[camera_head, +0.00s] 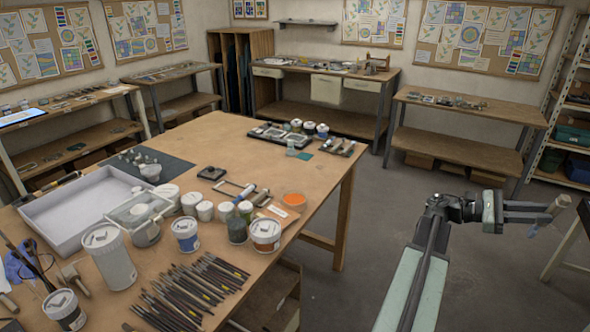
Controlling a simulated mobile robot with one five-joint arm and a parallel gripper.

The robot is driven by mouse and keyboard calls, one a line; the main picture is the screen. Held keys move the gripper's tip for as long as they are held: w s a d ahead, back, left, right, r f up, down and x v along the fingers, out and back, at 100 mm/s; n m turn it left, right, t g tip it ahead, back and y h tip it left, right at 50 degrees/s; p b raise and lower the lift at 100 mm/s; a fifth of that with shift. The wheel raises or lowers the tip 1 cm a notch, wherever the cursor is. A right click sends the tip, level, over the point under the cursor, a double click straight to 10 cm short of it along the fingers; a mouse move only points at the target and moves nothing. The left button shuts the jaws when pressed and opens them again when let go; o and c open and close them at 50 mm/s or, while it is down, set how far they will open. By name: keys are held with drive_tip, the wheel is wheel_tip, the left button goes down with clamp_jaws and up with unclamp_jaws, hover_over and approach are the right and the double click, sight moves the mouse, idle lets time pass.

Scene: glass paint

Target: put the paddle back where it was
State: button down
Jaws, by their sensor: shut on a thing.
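My gripper (546,212) is at the right of the view, out over the grey floor and clear of the big table. Its fingers are shut on a small tool that I take to be the paddle (561,203). The paddle's pale wooden end sticks up past the fingertips, and a bluish end shows below them at the lower left. It lies tilted across the jaws. The fingers hide its middle.
A workbench (470,108) stands behind. A table edge (573,235) is close to my gripper's right.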

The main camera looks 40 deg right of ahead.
drive_tip(key=shift+w, duration=0.4)
